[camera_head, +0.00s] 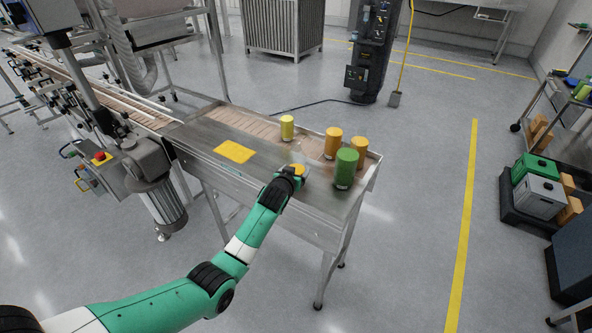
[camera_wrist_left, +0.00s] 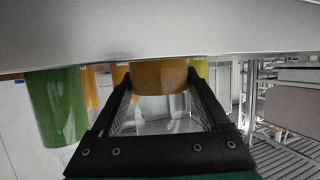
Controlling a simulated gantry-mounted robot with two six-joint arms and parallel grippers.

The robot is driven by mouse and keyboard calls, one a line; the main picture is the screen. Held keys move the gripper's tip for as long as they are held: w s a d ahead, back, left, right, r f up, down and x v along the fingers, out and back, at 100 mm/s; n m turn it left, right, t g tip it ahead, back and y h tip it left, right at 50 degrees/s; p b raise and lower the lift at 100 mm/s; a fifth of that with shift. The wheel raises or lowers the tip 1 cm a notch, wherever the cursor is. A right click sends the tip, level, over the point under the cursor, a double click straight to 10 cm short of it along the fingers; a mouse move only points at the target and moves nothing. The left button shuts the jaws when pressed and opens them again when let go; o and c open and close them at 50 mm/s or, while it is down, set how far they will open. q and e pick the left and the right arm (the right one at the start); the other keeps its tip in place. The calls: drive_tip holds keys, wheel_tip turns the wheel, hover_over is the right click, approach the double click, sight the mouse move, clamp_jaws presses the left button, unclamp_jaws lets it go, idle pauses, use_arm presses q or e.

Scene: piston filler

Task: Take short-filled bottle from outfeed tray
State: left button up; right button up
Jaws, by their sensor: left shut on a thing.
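The steel outfeed tray (camera_head: 225,170) holds several bottles. My left gripper (camera_head: 297,171) is low over its near side, shut on a bottle with orange fill (camera_head: 299,168). In the left wrist view this bottle (camera_wrist_left: 160,78) sits between the fingers (camera_wrist_left: 162,105); its orange fill covers only part of it, and the rest looks clear. A green bottle (camera_head: 346,170) stands to the right, and it also shows in the left wrist view (camera_wrist_left: 57,108). Two fuller orange bottles (camera_head: 333,143) (camera_head: 358,150) and a yellow one (camera_head: 287,128) stand farther back. My right gripper is out of view.
A yellow square (camera_head: 234,152) marks the tray's left part. A conveyor (camera_head: 125,107) joins at the left, with a control box bearing a red button (camera_head: 100,157). The floor between is clear.

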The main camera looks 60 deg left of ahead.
sight(294, 163)
use_arm(q)
drive_tip(key=shift+c, duration=1.1)
drive_tip(key=shift+r, duration=0.1)
drive_tip(key=shift+r, duration=0.2)
drive_tip(key=r+p, duration=0.3)
drive_tip(key=r, duration=0.1)
drive_tip(key=shift+s+d, duration=0.1)
drive_tip(key=shift+d, duration=0.2)
drive_tip(key=d+r+p, duration=0.1)
drive_tip(key=s+d+r+p, duration=0.1)
drive_tip(key=r, duration=0.1)
drive_tip(key=s+d+r+p, duration=0.1)
drive_tip(key=r, duration=0.1)
drive_tip(key=shift+s+d+r+p, duration=0.1)
drive_tip(key=shift+d+p, duration=0.05)
drive_tip(key=shift+p, duration=0.2)
drive_tip(key=w+d+p+v, duration=0.1)
drive_tip(key=p+v, duration=0.7)
drive_tip(key=v, duration=0.1)
drive_tip(key=shift+s+d, duration=0.2)
drive_tip(key=shift+d, duration=0.3)
